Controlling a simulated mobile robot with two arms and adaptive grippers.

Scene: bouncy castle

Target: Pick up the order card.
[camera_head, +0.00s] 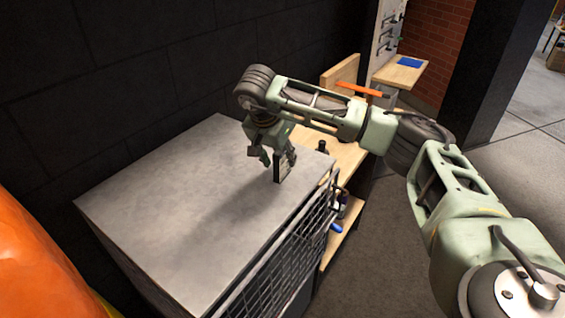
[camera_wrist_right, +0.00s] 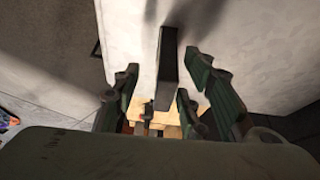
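The order card appears as a small dark upright slab (camera_head: 281,168) near the right edge of the grey box top (camera_head: 190,190). In the right wrist view it is a dark slab (camera_wrist_right: 171,62) seen nearly edge-on. My right gripper (camera_head: 274,156) is low over the box top, pointing down, with its fingers around the slab. In the right wrist view the fingers (camera_wrist_right: 166,95) are spread on either side, with a clear gap on the left and a narrower one on the right. Contact is not visible. My left gripper is out of view.
A wire mesh (camera_head: 285,255) covers the box's front side. A wooden bench (camera_head: 325,150) with dark and blue tools stands beyond the box. A dark block wall (camera_head: 130,80) is behind, and an orange rounded shape (camera_head: 40,260) fills the lower left. Most of the box top is bare.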

